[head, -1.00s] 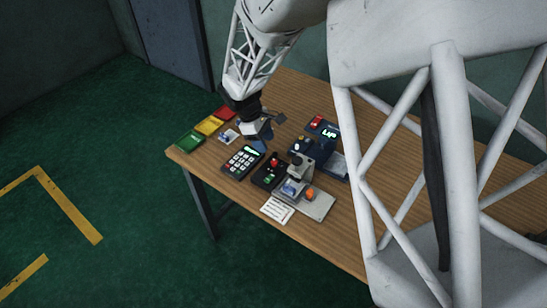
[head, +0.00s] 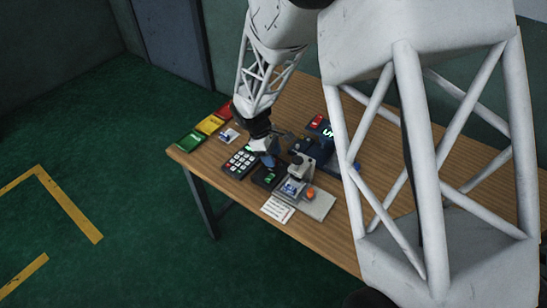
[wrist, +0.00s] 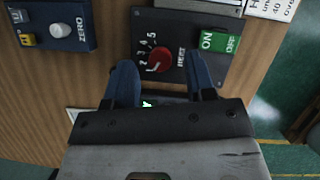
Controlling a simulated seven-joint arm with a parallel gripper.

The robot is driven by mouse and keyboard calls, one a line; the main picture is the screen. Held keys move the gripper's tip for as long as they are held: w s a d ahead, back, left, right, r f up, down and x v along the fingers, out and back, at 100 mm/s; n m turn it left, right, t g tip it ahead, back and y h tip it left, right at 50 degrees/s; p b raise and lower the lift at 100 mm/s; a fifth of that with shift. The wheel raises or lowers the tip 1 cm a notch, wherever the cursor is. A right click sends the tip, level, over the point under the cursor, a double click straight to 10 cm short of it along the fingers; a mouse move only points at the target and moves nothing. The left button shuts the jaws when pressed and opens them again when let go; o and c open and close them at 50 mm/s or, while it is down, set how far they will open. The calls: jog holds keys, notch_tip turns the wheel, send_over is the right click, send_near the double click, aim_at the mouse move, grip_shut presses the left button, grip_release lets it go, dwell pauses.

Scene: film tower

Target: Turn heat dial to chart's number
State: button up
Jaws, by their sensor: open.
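The red heat dial (wrist: 159,60) sits on a dark panel (wrist: 180,28) marked HEAT, with numbers around it. Its white mark points toward the low numbers, but I cannot read the exact setting. My gripper (wrist: 161,64) is open, its two blue fingers on either side of the dial in the picture; I cannot tell how far above it they are. In the head view my gripper (head: 267,157) is over the heat panel (head: 267,179) and hides its dial. A white printed card (wrist: 272,8), perhaps the chart, is cut off; it also shows in the head view (head: 278,209), too small to read.
A green ON/OFF switch (wrist: 217,41) is close to the right finger. A blue ZERO box (wrist: 52,27) is at the left. In the head view, a keypad (head: 238,161) stands left of the gripper and a grey press-like device (head: 299,170) right of it.

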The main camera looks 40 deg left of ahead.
jog(key=shift+d+f, duration=0.25)
jog(key=shift+f, duration=0.3)
jog(key=c, duration=0.9)
jog(key=shift+w+m, duration=0.1)
jog(key=shift+m, duration=0.2)
jog(key=m+g, duration=0.2)
jog(key=m, duration=0.3)
jog(key=shift+w, duration=0.1)
jog(key=m+g, duration=0.1)
jog(key=m, duration=0.2)
jog(key=m+g+y, duration=0.1)
jog(key=m, duration=0.2)
jog(key=shift+w+y, duration=0.1)
jog(key=shift+y, duration=0.2)
